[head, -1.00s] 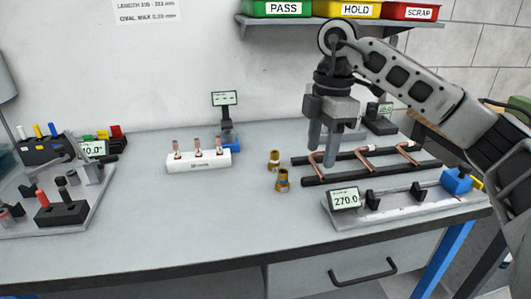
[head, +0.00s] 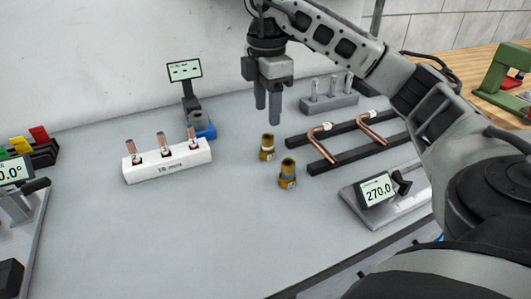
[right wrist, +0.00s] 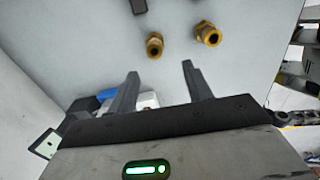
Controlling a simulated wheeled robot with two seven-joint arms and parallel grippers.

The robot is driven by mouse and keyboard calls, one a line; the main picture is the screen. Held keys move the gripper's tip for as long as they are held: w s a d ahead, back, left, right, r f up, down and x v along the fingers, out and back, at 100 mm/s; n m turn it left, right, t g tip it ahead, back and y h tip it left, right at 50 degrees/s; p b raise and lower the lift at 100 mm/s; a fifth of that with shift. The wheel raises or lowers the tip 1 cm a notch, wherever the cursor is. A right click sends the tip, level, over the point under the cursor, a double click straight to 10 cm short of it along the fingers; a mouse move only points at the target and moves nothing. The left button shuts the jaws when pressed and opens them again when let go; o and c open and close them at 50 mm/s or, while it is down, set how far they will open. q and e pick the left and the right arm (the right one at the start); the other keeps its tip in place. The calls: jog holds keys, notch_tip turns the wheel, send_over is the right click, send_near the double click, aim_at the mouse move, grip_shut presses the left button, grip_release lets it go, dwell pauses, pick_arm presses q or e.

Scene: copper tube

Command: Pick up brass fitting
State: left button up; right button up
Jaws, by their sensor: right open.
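Two brass fittings stand upright on the grey bench: a far one (head: 267,147) and a nearer one (head: 288,174), a small gap apart. They also show in the right wrist view, one (right wrist: 155,45) ahead of the fingers and the other (right wrist: 208,35) further right. My right gripper (head: 267,115) points down above and behind the far fitting in the head view. Its fingers (right wrist: 160,69) are apart, with nothing between them, and touch neither fitting. My left gripper is not in view.
A white block (head: 168,164) with copper pieces stands left. Bent copper tubes (head: 355,138) lie on dark rails (head: 318,167) close to the right of the fittings. The bench front-left of the fittings is clear.

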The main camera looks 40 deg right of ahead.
aim_at(267, 138)
notch_tip(267, 138, down, 4)
jog(key=shift+f, duration=0.1)
jog(key=f, duration=0.5)
jog(key=shift+w+d, duration=0.3)
jog(key=shift+d, duration=0.1)
grip_shut()
